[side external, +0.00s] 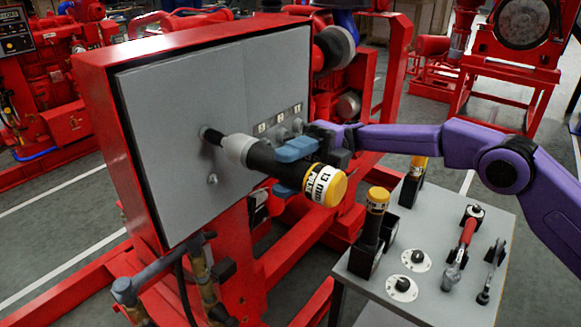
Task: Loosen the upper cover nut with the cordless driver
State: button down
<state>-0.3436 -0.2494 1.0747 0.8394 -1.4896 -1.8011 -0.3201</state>
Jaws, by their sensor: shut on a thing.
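The cordless driver (268,160) is a dark cylinder with a grey nose and a yellow end cap marked 13 mm. My gripper (296,163) has blue fingers and is shut around the driver's body. The driver lies roughly level, its dark socket tip (209,135) at the grey cover plate (160,125) of the red cabinet. The upper nut is hidden behind the socket, so I cannot tell how fully it is seated. A lower nut (212,179) shows on the plate below the tip.
A grey tool table (435,312) stands at right with a second yellow-capped driver (375,215) in a holder, another yellow-topped tool (417,168), two round dials and hand tools (464,247). Knobs (281,133) sit on the plate near my gripper. Pipes (150,280) run below the cabinet.

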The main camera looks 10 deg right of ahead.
aim_at(316, 180)
jog(key=shift+w+a, duration=0.35)
jog(key=shift+a, duration=0.15)
dwell(2.5)
jog(key=shift+s+d+r, duration=0.1)
jog(key=shift+d, duration=0.2)
dwell(1.4)
jog(key=shift+s+d, duration=1.7)
jog(key=shift+s, duration=0.15)
